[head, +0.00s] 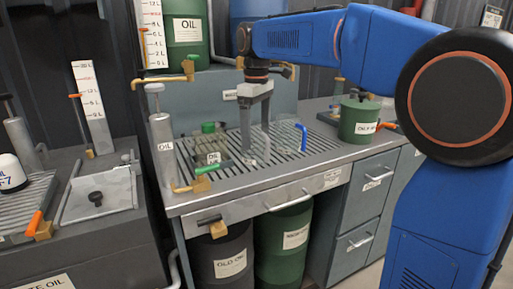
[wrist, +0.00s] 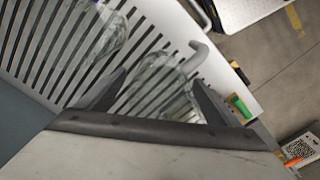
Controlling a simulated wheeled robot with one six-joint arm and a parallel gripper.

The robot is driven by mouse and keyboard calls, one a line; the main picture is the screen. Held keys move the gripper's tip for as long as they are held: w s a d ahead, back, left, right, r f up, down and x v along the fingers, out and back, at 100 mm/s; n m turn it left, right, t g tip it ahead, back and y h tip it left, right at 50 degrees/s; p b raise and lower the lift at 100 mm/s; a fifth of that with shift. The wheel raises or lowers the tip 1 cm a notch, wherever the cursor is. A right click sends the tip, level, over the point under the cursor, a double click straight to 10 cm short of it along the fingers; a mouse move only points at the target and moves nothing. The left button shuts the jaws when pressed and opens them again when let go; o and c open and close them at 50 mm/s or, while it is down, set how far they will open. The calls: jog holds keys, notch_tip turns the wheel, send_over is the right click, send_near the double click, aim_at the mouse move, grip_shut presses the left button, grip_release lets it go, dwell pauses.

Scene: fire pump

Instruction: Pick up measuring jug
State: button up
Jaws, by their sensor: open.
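A clear glass jug (wrist: 160,85) with a pale curved handle stands on the slatted grate and shows between my fingers in the wrist view. In the head view the clear jug (head: 256,158) is faint below my fingertips, and its markings cannot be read. My gripper (head: 256,143) points down over the grate with its fingers apart. In the wrist view my open gripper (wrist: 158,77) has one finger on each side of the jug; contact cannot be told. A second clear vessel (wrist: 95,38) stands at the upper left; a blue handle (head: 301,138) shows right of my gripper in the head view.
A green-capped oil can (head: 209,148) stands on the grate left of my gripper. A green lidded can (head: 357,120) is at the right. A green-handled tap (head: 206,168) sits near the bench's front left. Barrels (head: 222,258) stand beneath the bench (head: 265,203).

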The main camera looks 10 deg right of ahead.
aim_at(257, 150)
jog(key=shift+s+d+f, duration=0.1)
jog(key=shift+f, duration=1.45)
jog(key=shift+s+f, duration=0.1)
jog(key=shift+f, duration=1.4)
jog(key=shift+c, duration=0.6)
jog(key=c, duration=1)
